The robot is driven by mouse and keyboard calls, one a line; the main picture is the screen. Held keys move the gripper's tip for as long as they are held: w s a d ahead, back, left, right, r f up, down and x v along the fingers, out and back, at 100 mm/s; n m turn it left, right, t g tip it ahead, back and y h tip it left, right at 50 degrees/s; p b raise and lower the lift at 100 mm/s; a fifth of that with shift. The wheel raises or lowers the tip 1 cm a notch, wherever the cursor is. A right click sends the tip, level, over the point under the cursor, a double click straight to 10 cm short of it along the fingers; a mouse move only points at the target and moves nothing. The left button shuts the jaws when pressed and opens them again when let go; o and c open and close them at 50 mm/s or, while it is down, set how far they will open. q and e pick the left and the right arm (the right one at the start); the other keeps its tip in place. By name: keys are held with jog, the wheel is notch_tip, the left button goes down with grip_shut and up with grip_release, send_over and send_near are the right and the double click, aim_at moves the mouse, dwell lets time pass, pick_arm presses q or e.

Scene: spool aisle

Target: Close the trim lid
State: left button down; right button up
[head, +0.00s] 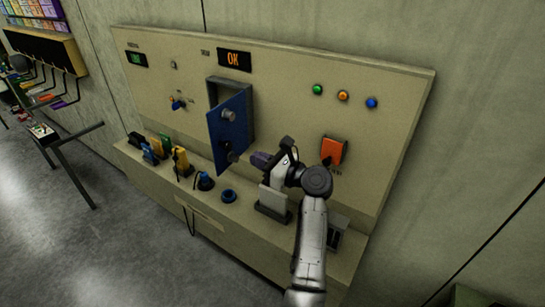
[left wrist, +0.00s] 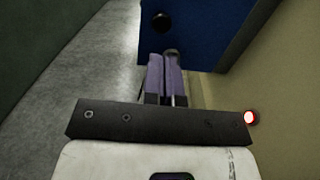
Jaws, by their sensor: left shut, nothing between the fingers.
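The trim lid is a blue door (head: 231,127) on a grey frame (head: 237,92) in the beige panel. It stands open, swung out from the frame, with a round grey knob (head: 228,114) and a dark knob lower down. My left gripper (head: 257,159) is shut and empty, just right of the lid's lower part. In the left wrist view the purple fingers (left wrist: 166,80) lie together and point at the blue lid (left wrist: 210,32). Whether they touch it, I cannot tell. My right gripper is not in view.
A ledge (head: 215,213) below holds yellow, dark and blue items left of my arm. Green, orange and blue buttons (head: 343,96) sit at upper right. An orange flap (head: 333,150) is right of my gripper.

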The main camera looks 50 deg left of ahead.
aim_at(229, 148)
pick_arm(q)
jog(key=p+x, duration=0.1)
jog(key=x, duration=0.1)
jog(key=p+x, duration=0.2)
jog(key=x, duration=0.1)
jog(key=shift+s+a+r, duration=0.15)
jog(key=shift+a+r, duration=0.05)
jog(key=shift+r, duration=0.05)
jog(key=shift+p+x, duration=0.4)
jog(key=shift+x, duration=0.45)
jog(key=shift+f, duration=0.2)
jog(key=shift+a, duration=0.1)
